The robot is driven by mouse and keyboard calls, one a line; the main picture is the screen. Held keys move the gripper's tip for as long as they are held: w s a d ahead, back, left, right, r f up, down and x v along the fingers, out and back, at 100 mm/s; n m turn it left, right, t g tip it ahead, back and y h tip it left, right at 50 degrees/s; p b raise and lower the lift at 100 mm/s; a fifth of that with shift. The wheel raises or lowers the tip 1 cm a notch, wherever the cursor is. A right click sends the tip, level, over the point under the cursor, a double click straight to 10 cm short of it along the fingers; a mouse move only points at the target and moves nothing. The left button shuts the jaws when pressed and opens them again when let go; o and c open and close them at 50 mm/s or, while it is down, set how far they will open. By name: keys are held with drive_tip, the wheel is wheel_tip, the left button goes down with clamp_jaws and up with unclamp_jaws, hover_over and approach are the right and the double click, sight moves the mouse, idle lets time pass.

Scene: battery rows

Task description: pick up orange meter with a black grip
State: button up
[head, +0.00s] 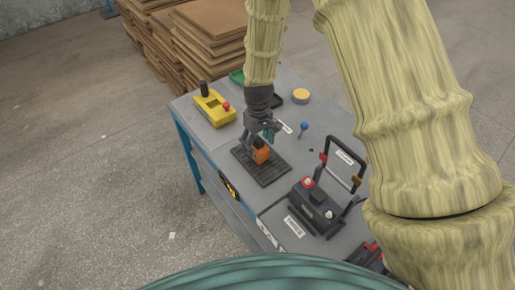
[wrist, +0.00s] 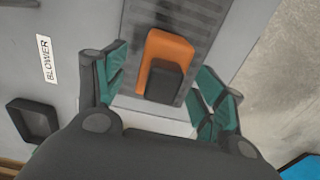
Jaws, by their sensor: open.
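The orange meter with a black grip (wrist: 169,48) lies between the fingers of my gripper in the wrist view, its black grip (wrist: 164,83) toward the palm. In the head view the meter (head: 261,154) rests on a dark ribbed mat (head: 274,174) on the workbench. My gripper (wrist: 160,88) is open, with one teal-padded finger on each side of the meter and gaps visible between. In the head view my gripper (head: 258,140) reaches down at the meter and hides part of it. Whether the fingers touch it is not clear.
Stacked brown boards (head: 190,45) stand behind. A dark square tray (wrist: 34,121) lies left in the wrist view.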

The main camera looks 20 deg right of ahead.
sight(258, 151)
drive_tip(key=shift+s+f+p, duration=0.4)
drive_tip(key=shift+s+p, duration=0.1)
drive_tip(key=shift+p, duration=0.1)
drive_tip(key=f, duration=0.1)
drive_tip(key=w+f+p, duration=0.1)
drive_tip(key=f, duration=0.1)
drive_tip(key=shift+f, duration=0.2)
drive_tip(key=shift+s, duration=0.3)
drive_tip(key=shift+f, duration=0.1)
drive_tip(key=shift+w+f, duration=0.1)
drive_tip(key=shift+w, duration=0.05)
drive_tip(key=c, duration=1.2)
